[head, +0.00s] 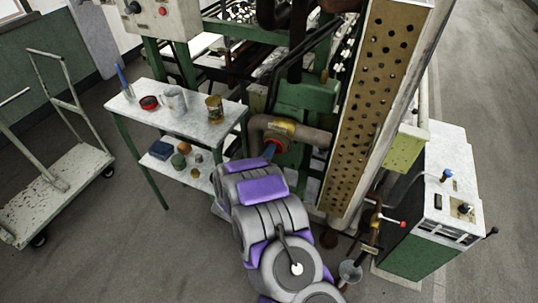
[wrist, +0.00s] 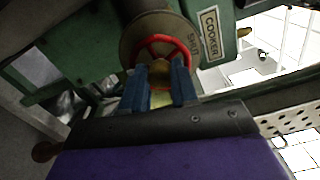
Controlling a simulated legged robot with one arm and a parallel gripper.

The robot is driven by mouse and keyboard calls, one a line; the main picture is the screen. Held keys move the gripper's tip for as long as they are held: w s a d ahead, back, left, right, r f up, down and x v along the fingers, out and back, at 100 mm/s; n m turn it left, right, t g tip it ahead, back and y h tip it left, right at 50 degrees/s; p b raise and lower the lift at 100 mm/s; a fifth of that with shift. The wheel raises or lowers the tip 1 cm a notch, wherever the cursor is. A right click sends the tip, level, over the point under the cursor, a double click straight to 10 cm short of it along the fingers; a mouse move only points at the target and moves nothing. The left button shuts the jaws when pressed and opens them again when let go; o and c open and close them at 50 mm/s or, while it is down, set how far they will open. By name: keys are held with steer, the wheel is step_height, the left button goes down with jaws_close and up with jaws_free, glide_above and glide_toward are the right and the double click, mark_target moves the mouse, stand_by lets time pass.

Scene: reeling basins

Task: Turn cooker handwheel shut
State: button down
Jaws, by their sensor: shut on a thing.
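The cooker handwheel (wrist: 151,42) is a small red wheel in front of a round tan plate (wrist: 131,40). The plate carries the lettering "SHUT" on its right side. A "COOKER" label (wrist: 210,33) is on the green body to the right. My gripper (wrist: 160,72) has blue fingers and is shut on the lower part of the handwheel, around its brassy middle. In the head view my gripper (head: 270,150) reaches the pipe fitting, and only a bit of red shows there. The fingertips partly hide the wheel.
A white side table (head: 150,95) with a mug (head: 173,100), a tin (head: 214,108) and a red dish (head: 149,102) stands left of my arm. A tall perforated panel (head: 375,90) is close on the right. A white-and-green cabinet (head: 440,190) stands beyond it. A trolley (head: 55,195) is far left.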

steer(key=m, duration=0.8)
steer(key=shift+s+d+f, duration=0.1)
steer(key=shift+s+f, duration=0.05)
steer(key=shift+f, duration=0.1)
steer(key=c, duration=1)
jaws_free()
steer(key=shift+r, duration=0.1)
